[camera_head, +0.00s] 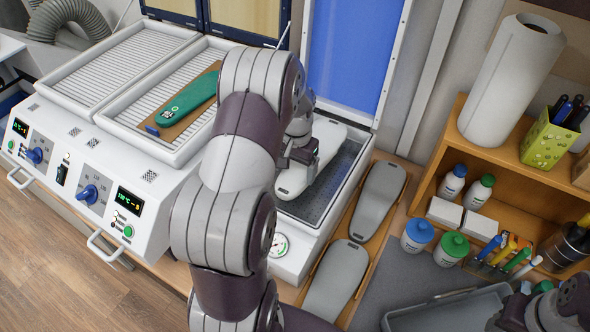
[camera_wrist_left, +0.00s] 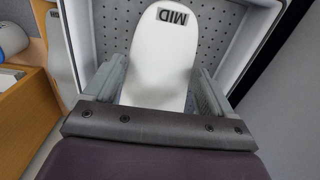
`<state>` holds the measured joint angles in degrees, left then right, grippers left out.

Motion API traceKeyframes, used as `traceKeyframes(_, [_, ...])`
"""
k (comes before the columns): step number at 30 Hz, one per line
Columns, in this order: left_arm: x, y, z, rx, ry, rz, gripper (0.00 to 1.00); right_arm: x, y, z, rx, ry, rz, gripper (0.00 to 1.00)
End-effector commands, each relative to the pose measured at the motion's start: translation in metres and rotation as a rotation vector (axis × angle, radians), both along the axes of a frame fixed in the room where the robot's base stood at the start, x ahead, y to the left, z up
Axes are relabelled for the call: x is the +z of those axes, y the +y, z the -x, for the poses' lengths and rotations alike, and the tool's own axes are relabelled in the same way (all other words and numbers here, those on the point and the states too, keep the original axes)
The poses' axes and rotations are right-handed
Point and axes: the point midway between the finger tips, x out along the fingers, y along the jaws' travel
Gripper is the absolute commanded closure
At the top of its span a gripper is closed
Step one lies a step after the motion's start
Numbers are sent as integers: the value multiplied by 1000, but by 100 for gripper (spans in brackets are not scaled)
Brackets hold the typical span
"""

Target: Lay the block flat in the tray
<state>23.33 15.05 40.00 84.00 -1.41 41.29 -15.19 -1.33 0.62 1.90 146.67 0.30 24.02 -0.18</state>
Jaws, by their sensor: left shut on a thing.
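The block is a white, sole-shaped piece (camera_head: 327,143) held over the dark perforated floor of the tray (camera_head: 345,172) in the head view. In the left wrist view the block (camera_wrist_left: 160,60) bears the letters MID at its far end, with the perforated tray floor (camera_wrist_left: 218,35) behind it. My left gripper (camera_head: 300,150) is shut across the block's width, one finger at each side (camera_wrist_left: 152,92). The block looks roughly in line with the tray; whether it touches the floor I cannot tell. My right arm's end (camera_head: 540,308) shows at the bottom right corner, its fingers unclear.
Grey sole-shaped pieces (camera_head: 379,196) lie on a wooden board right of the tray. A blue panel (camera_head: 352,50) stands behind it. A white heater unit (camera_head: 75,165) with a green insole (camera_head: 188,97) is left. A wooden shelf (camera_head: 480,150) with bottles stands right.

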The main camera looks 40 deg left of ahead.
Motion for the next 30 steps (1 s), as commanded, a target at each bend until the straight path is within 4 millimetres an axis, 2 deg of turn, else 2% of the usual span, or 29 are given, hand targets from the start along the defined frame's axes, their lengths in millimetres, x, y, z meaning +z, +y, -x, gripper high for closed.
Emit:
traceKeyframes(2, [-3, 6, -1, 2, -1, 0, 81, 5, 0, 0, 0, 0, 0, 60])
traceKeyframes(9, [-40, 7, -1, 0, -1, 0, 81, 21, 0, 0, 0, 0, 0, 60])
traceKeyframes(16, [-44, 7, -1, 0, -3, -1, 81, 19, 0, 0, 0, 0, 0, 60])
traceKeyframes(17, [-45, 7, 0, 0, -1, 0, 12, 19, 0, 0, 0, 0, 0, 60])
traceKeyframes(18, [-45, 7, 0, 0, -1, 0, 0, 19, 0, 0, 0, 0, 0, 60])
traceKeyframes(26, [-43, 7, -1, 0, -2, 0, 0, 17, 0, 0, 0, 0, 0, 60])
traceKeyframes(30, [-21, 7, -2, 0, -7, -3, 0, 5, 0, 0, 0, 0, 0, 60])
